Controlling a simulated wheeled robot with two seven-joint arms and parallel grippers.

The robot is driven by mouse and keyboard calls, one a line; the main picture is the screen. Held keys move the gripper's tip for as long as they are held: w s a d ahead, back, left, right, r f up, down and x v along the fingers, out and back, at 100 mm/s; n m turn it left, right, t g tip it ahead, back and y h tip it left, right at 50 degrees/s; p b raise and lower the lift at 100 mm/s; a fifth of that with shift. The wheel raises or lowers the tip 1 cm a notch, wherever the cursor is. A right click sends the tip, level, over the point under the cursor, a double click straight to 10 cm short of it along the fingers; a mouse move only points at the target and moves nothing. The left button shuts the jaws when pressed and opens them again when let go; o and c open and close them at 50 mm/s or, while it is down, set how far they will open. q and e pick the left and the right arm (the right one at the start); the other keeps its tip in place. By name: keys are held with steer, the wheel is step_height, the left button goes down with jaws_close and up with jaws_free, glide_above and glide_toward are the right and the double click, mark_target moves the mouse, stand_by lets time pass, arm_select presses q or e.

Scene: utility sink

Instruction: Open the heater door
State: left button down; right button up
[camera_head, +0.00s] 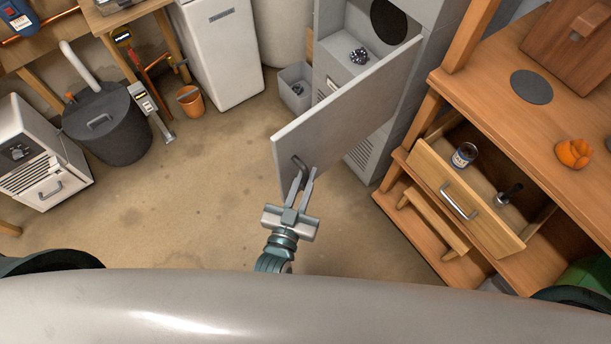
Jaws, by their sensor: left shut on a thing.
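The heater door (345,117) is a grey panel that stands swung out from the grey heater cabinet (396,95), towards me. The cabinet's inside shows behind it, with a dark round opening and a small metallic object (359,56) on a shelf. A bar handle (299,163) sits near the door's free edge. My left gripper (304,178) is at that handle, with its fingers shut on it. My right gripper is not in view; only a dark part of my body shows at the lower right edge.
On the right, a wooden workbench has a drawer (462,200) pulled out, holding a can (464,155). A dark bin (106,124), a white appliance (222,52), an orange bucket (190,101) and a grey bucket (295,88) stand around. The floor (190,190) left of the door is clear.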

arm_select(q)
steer(key=shift+r, duration=0.2)
steer(key=c, duration=1.8)
jaws_free()
steer(key=shift+o, duration=0.2)
steer(key=shift+f, duration=0.1)
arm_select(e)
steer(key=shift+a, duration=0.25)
arm_select(q)
steer(key=shift+s+f, duration=0.1)
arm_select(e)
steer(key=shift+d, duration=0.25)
